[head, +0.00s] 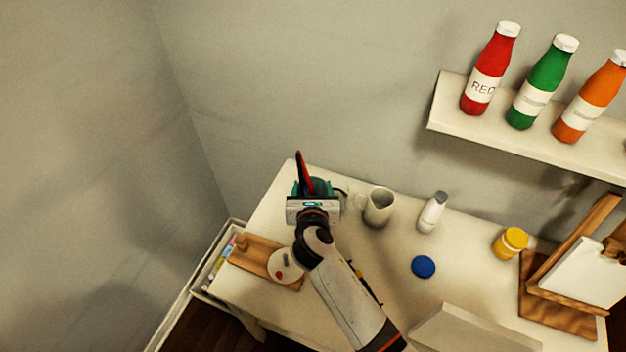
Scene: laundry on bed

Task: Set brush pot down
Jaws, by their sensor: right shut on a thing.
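My right gripper (313,188) is over the back left corner of the white table, shut on the brush pot (319,184). The pot is dark and mostly hidden by my gripper and wrist. A red and black brush-like thing (304,174) stands up out of it. I cannot tell whether the pot's base touches the table. My left gripper is not in view.
A grey-white jug (378,206) stands close to the right of my gripper. A white bottle (432,212), blue lid (423,267) and yellow jar (510,242) stand farther right. A wooden board (255,255) lies front left. A shelf (520,142) holds bottles above.

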